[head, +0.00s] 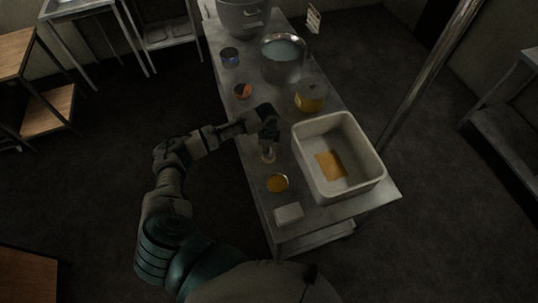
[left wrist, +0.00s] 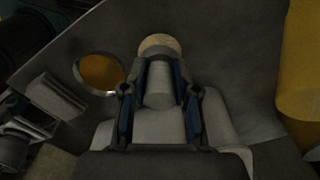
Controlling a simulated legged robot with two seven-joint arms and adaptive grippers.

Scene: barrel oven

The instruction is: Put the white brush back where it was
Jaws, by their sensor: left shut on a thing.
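The white brush (left wrist: 160,92) is between the fingers of my left gripper (left wrist: 159,76) in the left wrist view. It is pale, with a tan round end and a wider white part nearer the wrist. In the head view my left gripper (head: 268,128) is over the near left part of the metal table, shut on the brush. A small pale part of the brush (head: 268,157) shows just below the gripper. I cannot tell whether the brush touches the table. My right gripper is not in view.
The metal table (head: 245,125) carries a deep pale tub (head: 364,176) at right, a round dish with orange contents (head: 278,183), a small white block (head: 289,213), a yellow container (head: 310,97), a large pot (head: 282,58) and small bowls. The left edge is close to my arm.

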